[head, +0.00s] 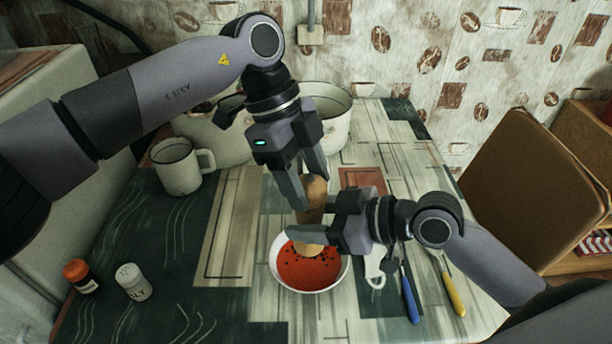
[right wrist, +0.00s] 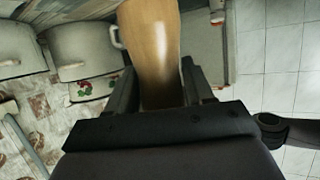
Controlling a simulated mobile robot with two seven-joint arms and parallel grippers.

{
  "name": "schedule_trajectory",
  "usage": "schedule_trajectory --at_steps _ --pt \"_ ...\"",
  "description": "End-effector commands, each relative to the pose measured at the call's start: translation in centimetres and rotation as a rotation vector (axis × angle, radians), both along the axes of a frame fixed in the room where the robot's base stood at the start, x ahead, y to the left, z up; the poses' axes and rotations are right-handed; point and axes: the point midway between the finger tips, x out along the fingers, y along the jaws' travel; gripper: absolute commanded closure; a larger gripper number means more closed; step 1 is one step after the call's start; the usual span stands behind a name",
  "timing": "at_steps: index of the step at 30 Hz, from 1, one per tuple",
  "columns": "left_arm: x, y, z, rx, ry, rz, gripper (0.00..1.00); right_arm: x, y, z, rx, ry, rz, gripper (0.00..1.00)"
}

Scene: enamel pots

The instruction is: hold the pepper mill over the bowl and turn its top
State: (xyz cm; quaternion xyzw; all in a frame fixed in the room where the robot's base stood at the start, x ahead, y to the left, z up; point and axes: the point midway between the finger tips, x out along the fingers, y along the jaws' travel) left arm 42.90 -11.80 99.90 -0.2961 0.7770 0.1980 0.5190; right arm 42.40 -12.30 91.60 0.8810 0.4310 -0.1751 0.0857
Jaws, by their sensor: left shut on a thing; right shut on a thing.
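A wooden pepper mill (head: 313,213) stands upright over the bowl in the head view. My left gripper (head: 312,196) comes from above and is shut on the mill's top. My right gripper (head: 318,238) is shut on the mill's lower body from the right; the mill's wood also fills the top middle of the right wrist view (right wrist: 152,50). The white bowl (head: 283,284) holds red soup with dark specks on it. The mill's foot is above the soup, and parts of the mill are hidden by both grippers.
A white mug (head: 178,167) and enamel pots (head: 335,112) stand at the back. A red-capped shaker (head: 80,276) and a white-capped shaker (head: 133,282) are front left. Blue-handled (head: 410,295) and yellow-handled (head: 453,294) cutlery lies right of the bowl. A brown chair (head: 530,190) stands at right.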

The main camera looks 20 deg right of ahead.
Motion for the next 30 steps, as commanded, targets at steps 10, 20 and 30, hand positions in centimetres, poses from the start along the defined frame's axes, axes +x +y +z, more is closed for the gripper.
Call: schedule_trajectory --at_steps 10,20,30 --pt "0.10 -0.17 0.04 0.001 -0.001 -0.198 0.77 0.00 0.02 0.06 0.000 -0.001 0.000 0.85" --pt "0.11 -0.13 0.05 -0.001 -0.001 -0.266 0.77 -0.01 0.02 0.05 0.000 -0.001 0.000 0.85" --pt "0.11 -0.13 0.05 -0.001 -0.001 -0.264 0.20 0.00 0.01 0.04 0.001 -0.001 0.000 0.85"
